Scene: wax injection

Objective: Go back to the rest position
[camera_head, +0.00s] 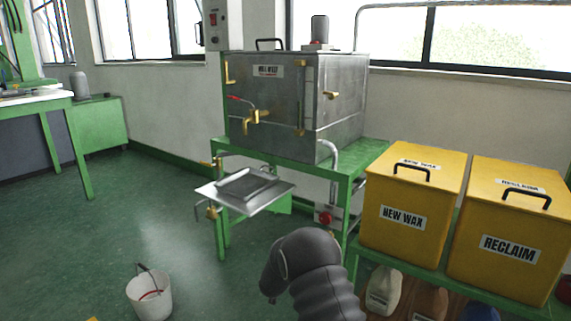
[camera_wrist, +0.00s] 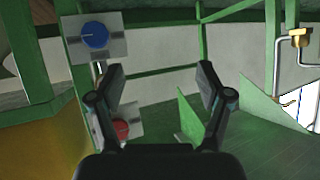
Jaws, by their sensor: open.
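My gripper (camera_wrist: 160,82) shows in the wrist view with its two dark fingers spread apart and nothing between them. Beyond the fingers are the green frame of a stand and a pale wall. In the head view my dark, ribbed arm is at the bottom centre, in front of the green stand (camera_head: 366,158). The gripper's fingers are not seen in that view.
A steel wax tank (camera_head: 290,115) sits on the stand. A metal tray (camera_head: 262,197) juts out at its front left. Yellow NEW WAX (camera_head: 405,238) and RECLAIM (camera_head: 505,270) bins stand right. A blue knob (camera_wrist: 95,35) and red knob (camera_wrist: 121,127) are near my fingers. A white bucket (camera_head: 150,303) stands on the floor.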

